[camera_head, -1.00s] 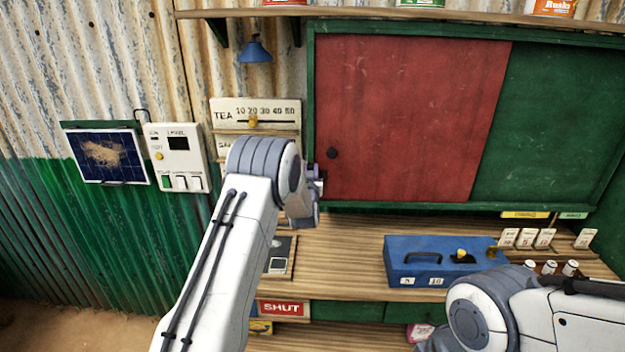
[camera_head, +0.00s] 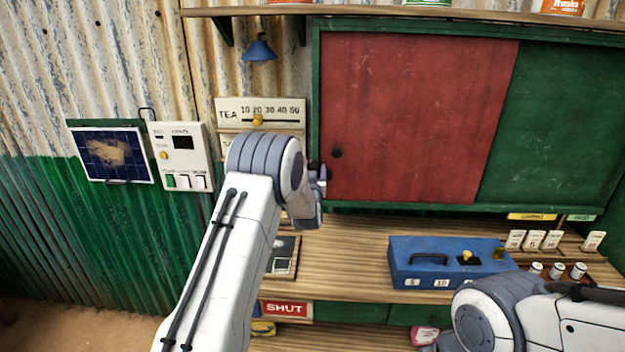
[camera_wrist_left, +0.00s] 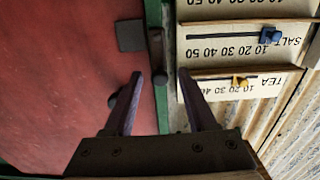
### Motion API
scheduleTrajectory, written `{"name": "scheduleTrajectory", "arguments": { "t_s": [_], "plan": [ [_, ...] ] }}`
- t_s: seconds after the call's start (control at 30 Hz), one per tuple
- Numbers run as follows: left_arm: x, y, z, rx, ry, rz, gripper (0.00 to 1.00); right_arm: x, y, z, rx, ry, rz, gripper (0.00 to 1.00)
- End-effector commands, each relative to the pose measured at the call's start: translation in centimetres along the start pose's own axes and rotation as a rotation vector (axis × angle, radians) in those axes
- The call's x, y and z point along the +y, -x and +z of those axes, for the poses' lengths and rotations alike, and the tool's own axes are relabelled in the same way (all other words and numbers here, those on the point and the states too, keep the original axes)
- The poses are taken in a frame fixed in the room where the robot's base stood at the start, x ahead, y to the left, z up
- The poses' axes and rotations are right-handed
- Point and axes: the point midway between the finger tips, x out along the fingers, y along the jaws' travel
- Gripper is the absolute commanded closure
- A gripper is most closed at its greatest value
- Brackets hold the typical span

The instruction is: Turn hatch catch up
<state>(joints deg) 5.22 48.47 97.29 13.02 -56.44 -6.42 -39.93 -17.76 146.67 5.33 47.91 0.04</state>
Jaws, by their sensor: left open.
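The hatch's red sliding panel (camera_head: 420,120) sits in a green frame and covers its left part; a dark round knob (camera_head: 337,153) is on the panel. In the left wrist view, which is upside down, a dark bar-shaped catch (camera_wrist_left: 157,50) lies along the green frame post, beside a grey square plate (camera_wrist_left: 131,36) on the red panel. My left gripper (camera_wrist_left: 160,74) is open, its two fingers on either side of the catch's rounded end; contact cannot be told. In the head view my left arm hides the catch. My right gripper is out of view.
The TEA slider board (camera_head: 260,110) is left of the hatch. A white switch box (camera_head: 181,155) and dark blue panel (camera_head: 111,153) hang further left. Below, the counter (camera_head: 340,250) holds a blue box (camera_head: 440,262), with cards and small jars at right. A shelf (camera_head: 360,13) runs above.

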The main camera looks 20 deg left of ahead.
Motion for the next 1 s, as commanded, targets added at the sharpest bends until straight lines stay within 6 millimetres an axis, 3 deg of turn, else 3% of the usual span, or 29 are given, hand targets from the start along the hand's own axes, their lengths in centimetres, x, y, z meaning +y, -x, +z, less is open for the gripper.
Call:
{"name": "scheduleTrajectory", "arguments": {
  "t_s": [0.5,0.7,1.0],
  "plan": [
    [0.1,8.5,0.2,0.0,0.001,0.001,0.43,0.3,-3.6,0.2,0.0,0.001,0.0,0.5],
    [0.0,9.6,0.0,0.001,0.001,0.0,0.43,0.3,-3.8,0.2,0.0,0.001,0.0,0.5],
    [0.0,9.6,0.0,0.0,0.001,0.0,0.43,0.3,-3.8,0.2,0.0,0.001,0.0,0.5]
  ]
}}
